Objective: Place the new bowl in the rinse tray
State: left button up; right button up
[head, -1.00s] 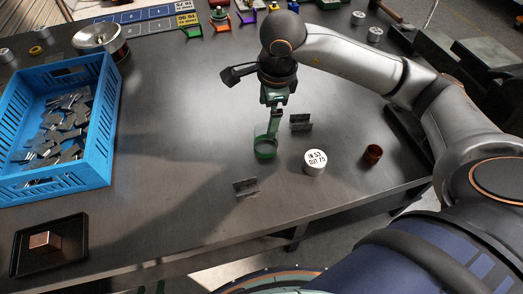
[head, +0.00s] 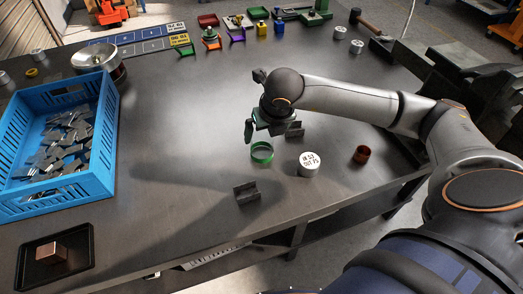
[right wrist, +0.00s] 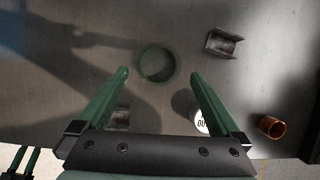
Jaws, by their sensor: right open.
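No object is clearly a bowl. A green ring-shaped piece (head: 262,159) stands on the dark table near the middle; in the right wrist view its round rim (right wrist: 142,64) lies just beyond the fingertips. My right gripper (head: 268,131) is open and empty, above and behind the ring in the head view; its two green fingers (right wrist: 160,73) spread apart in the wrist view.
Two grey metal brackets (head: 246,192) (head: 294,130), a white-topped labelled cylinder (head: 309,163) and a small copper-red cup (head: 361,154) stand near the ring. A blue crate (head: 60,196) of metal pieces fills the left.

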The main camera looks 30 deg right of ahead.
aim_at(260, 143)
jog(key=x, duration=0.8)
jog(key=shift+w+f+p, duration=0.25)
jog(key=shift+p, duration=0.1)
jog(key=shift+c, duration=0.2)
jog(key=shift+r, duration=0.15)
jog(key=c, duration=1.5)
